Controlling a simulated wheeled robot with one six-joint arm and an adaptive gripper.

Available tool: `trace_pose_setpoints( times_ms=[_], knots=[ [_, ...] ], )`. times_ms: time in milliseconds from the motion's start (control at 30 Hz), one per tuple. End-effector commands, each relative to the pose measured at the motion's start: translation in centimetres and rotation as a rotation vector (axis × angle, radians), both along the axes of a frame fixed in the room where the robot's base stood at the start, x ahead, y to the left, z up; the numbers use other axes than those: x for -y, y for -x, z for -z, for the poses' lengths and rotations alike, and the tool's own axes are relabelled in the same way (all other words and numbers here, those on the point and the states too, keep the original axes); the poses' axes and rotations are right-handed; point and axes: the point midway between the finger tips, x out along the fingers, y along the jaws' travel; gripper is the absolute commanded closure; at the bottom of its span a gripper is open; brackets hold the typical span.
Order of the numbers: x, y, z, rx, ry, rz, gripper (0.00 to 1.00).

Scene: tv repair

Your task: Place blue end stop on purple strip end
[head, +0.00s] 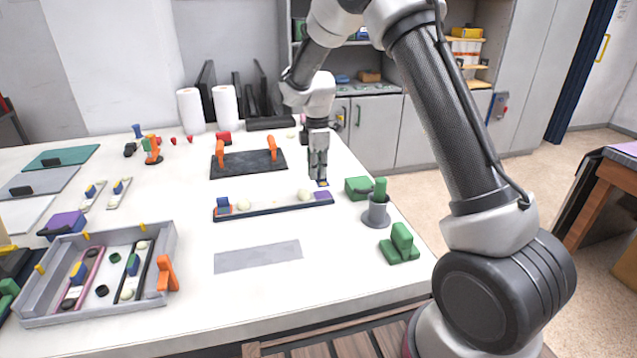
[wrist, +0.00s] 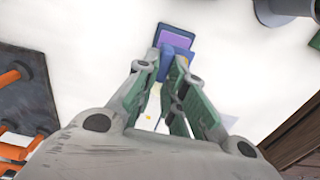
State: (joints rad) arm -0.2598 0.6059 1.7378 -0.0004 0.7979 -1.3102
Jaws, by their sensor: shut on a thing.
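My gripper (head: 319,176) points down and is shut on the blue end stop (head: 322,184), which shows just below the fingertips. In the wrist view the blue end stop (wrist: 178,51) sits between the fingertips of my gripper (wrist: 172,70) and covers part of the purple end. The dark strip (head: 275,209) lies flat on the white table, with the purple end (head: 322,196) at its right. The purple end also shows in the wrist view (wrist: 175,38). The end stop appears just above or behind the purple end; I cannot tell whether they touch.
The strip carries pale round pieces and a blue block (head: 223,203) at its left end. To the right stand a green block (head: 357,188), a grey cup (head: 377,212) and a green stepped block (head: 400,245). A dark plate with orange handles (head: 248,163) lies behind. A grey tray (head: 168,235) stands front left.

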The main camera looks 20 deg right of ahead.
Motion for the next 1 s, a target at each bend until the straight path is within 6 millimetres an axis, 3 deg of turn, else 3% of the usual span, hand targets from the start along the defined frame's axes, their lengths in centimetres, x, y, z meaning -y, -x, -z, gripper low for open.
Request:
trace_pose_setpoints(
  times_ms=[300,667,700,800,1000],
  knots=[
    [0.0,0.1,3.8,-0.001,0.000,0.000,0.98],
    [0.0,0.0,4.2,0.001,0.000,-0.001,0.98],
    [0.0,0.0,4.1,0.001,0.000,-0.001,0.81],
    [0.0,0.0,4.1,0.001,0.000,-0.001,0.67],
    [0.0,0.0,4.1,0.001,0.000,-0.001,0.67]
  ],
)
